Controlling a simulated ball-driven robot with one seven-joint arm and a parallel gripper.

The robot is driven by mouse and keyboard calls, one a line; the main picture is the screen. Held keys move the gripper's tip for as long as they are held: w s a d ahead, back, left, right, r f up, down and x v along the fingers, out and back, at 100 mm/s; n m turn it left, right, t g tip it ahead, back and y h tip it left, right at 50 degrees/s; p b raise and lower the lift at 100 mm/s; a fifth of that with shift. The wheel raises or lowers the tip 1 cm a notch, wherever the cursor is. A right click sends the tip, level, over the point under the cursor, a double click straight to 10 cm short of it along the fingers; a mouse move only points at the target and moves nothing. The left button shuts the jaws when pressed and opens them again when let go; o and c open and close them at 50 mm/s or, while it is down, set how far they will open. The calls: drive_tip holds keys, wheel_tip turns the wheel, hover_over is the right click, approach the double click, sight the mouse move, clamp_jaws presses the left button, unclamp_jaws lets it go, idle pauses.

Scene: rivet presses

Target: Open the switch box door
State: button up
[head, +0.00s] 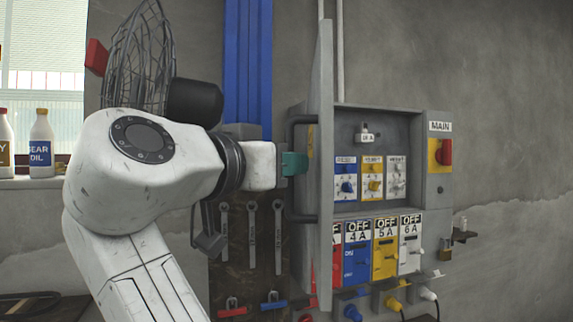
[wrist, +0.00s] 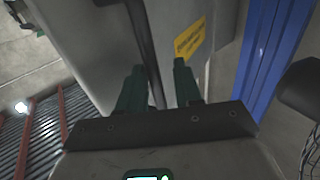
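The switch box (head: 378,112) is mounted on the wall, with its breakers and switches exposed. Its grey door (head: 322,80) stands swung out on the left, nearly edge-on in the head view. A dark bar handle (head: 303,219) is on the door's outer face. My gripper (head: 294,163) is at the middle of that handle. In the wrist view, the handle (wrist: 138,35) runs down between my two green fingers (wrist: 158,85). A gap shows between the handle and the right finger, so the fingers look open around it. The fingertips' contact with the door is unclear.
A red MAIN switch (head: 444,152) is right of the box. Coloured plugs (head: 394,303) stick out below. A wire fan (head: 140,60) and blue wall channel (head: 247,60) are on the left. Wrenches (head: 251,237) hang on a board near the door. Bottles (head: 41,145) stand on the sill.

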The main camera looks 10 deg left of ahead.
drive_tip(key=b+v, duration=0.2)
drive_tip(key=v, duration=0.7)
drive_tip(key=shift+s+a, duration=0.15)
drive_tip(key=shift+s, duration=0.2)
